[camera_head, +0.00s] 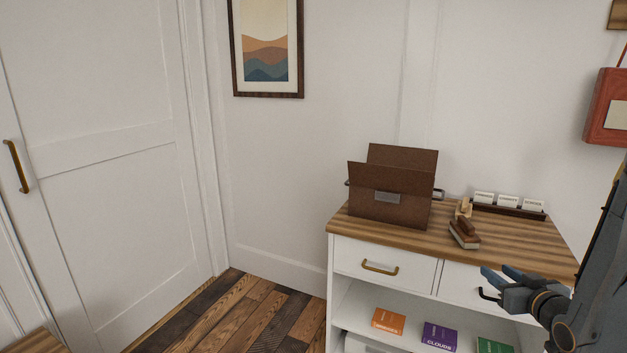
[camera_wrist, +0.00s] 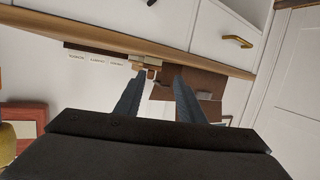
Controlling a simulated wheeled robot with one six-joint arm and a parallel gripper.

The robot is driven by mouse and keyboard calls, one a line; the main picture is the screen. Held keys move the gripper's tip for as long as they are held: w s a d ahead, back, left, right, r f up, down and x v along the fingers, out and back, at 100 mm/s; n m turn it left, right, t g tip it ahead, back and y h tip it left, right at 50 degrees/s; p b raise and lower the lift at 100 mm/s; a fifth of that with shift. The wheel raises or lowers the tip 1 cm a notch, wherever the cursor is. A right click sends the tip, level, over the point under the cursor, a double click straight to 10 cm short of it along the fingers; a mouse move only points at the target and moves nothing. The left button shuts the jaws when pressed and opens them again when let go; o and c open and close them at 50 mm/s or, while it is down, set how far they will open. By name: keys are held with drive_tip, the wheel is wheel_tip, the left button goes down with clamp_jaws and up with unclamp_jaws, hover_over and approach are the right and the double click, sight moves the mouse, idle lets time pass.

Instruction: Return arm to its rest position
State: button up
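My gripper (camera_head: 497,284) is at the lower right of the head view, in front of the white cabinet's right drawer. Its two fingers are spread apart with nothing between them. In the wrist view my gripper (camera_wrist: 155,98) also shows open, its dark fingers pointing toward the cabinet, which appears upside down. My arm comes in from the right edge of the head view. The fingertips overlap the right drawer's handle in the picture; I cannot tell whether they touch it.
The cabinet's wooden top (camera_head: 390,234) holds a brown file box (camera_head: 388,208), a stamp (camera_head: 464,236) and a card tray (camera_head: 508,209). A red box (camera_head: 607,108) hangs at right.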

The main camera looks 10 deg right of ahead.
drive_tip(key=a+g+p, duration=0.2)
drive_tip(key=a+g, duration=0.5)
drive_tip(key=a, duration=0.7)
drive_tip(key=s+a+r+g+y, duration=0.1)
drive_tip(key=s+a+g, duration=0.3)
drive_tip(key=s+a, duration=0.4)
drive_tip(key=s+a+r+n+g+y+p, duration=0.1)
drive_tip(key=s+a+r+g, duration=0.2)
drive_tip(key=s+a, duration=0.6)
drive_tip(key=shift+a+r+g, duration=0.4)
drive_tip(key=shift+a+r, duration=0.25)
drive_tip(key=shift+a, duration=0.5)
